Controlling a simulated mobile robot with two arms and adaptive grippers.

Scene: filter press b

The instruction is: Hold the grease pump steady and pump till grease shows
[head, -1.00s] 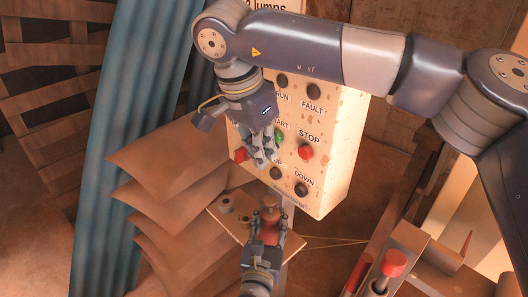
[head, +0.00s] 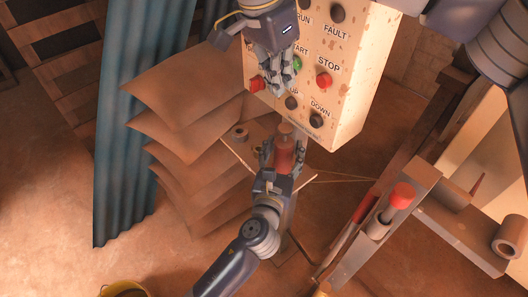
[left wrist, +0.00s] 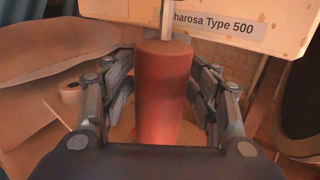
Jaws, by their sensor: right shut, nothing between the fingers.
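The grease pump, a red cylinder (head: 284,160) with a duller cap, stands upright at the edge of a small board below the control box. In the left wrist view the red cylinder (left wrist: 163,90) fills the middle, with a pale upright rod at its top. My left gripper (head: 281,150) has its fingers on both sides of the cylinder and appears shut on it; the fingertip contact is partly hidden. My right gripper (head: 279,90) is shut and empty, above the pump and in front of the control box's lower left. No grease is visible.
The control box (head: 350,75) with labelled buttons is close behind my right gripper. The small board (head: 240,158) carries a roll (head: 240,133). Stacked brown sacks (head: 175,105) stand left. A metal frame with a red knob (head: 402,195) lies right. A yellow bucket (head: 122,289) is at bottom left.

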